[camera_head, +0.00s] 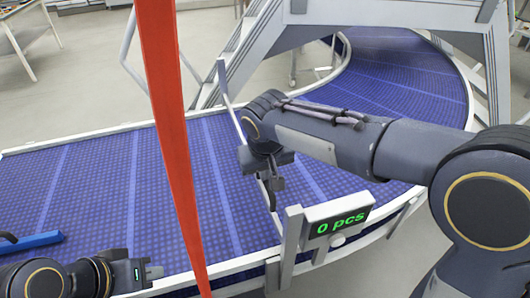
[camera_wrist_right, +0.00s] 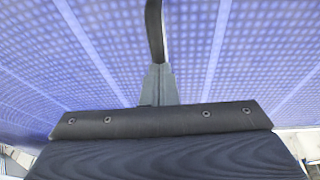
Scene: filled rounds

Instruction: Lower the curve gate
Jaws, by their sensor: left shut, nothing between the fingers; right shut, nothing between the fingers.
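A tall orange-red bar (camera_head: 166,120) stands almost upright near the head camera, crossing the picture from top to bottom. It looks like the raised gate, but its pivot is out of view. My right gripper (camera_head: 276,185) is shut and empty, pointing down above the blue belt, to the right of the bar and apart from it. The right wrist view shows its fingers (camera_wrist_right: 158,86) over the belt. My left gripper (camera_head: 150,274) is shut and low at the belt's near edge, left of the bar's lower end.
A thin grey bar (camera_head: 232,110) runs behind my right gripper. A blue bar (camera_head: 32,242) lies at left.

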